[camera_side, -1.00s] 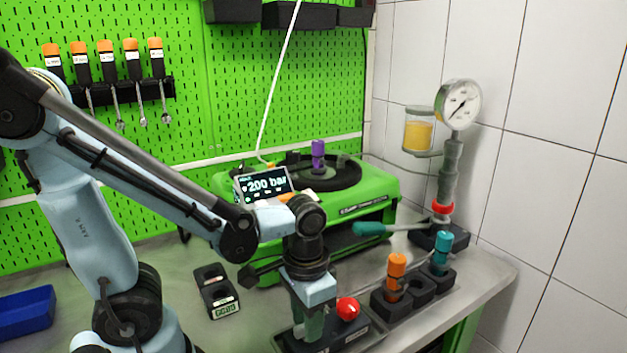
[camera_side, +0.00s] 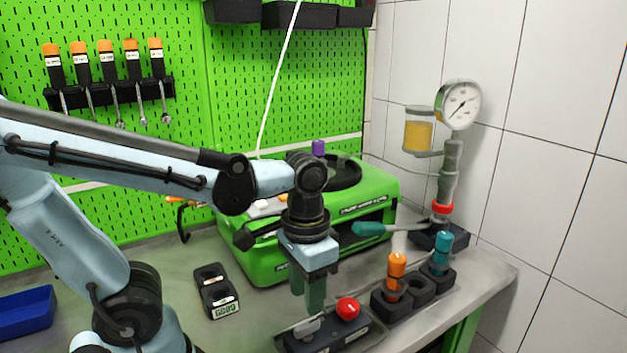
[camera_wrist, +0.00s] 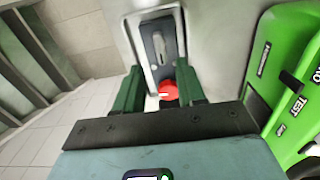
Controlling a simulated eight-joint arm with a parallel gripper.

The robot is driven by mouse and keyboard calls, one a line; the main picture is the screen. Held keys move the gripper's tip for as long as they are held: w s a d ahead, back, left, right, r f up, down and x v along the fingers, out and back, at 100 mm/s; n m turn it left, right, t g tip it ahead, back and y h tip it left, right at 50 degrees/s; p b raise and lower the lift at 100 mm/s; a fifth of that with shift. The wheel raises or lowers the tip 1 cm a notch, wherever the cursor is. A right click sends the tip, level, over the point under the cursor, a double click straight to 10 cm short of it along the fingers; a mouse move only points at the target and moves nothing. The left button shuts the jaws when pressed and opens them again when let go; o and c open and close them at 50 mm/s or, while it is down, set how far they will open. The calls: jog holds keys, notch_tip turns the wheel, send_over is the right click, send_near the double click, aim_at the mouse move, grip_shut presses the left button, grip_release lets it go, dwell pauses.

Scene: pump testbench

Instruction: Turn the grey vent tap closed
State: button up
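The grey vent tap (camera_side: 307,327) sits on the left part of a black block (camera_side: 330,337) at the table's front. A red knob (camera_side: 348,308) stands on the same block, right of the tap. My gripper (camera_side: 307,298) points down just above the tap, apart from it, with nothing held. In the wrist view, my gripper (camera_wrist: 160,76) has its two green fingers spread. The grey tap (camera_wrist: 158,45) shows beyond the fingertips, its handle roughly along the block's length. The red knob (camera_wrist: 168,91) shows between the fingers.
A black holder with an orange-topped part (camera_side: 396,268) and a teal-topped part (camera_side: 443,247) stands to the right. Behind is a green pump case (camera_side: 380,192). A hand pump with gauge (camera_side: 459,104) stands at the back right. A small black two-hole holder (camera_side: 215,289) lies left.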

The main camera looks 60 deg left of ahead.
aim_at(307, 323)
jog(key=shift+r, duration=2.85)
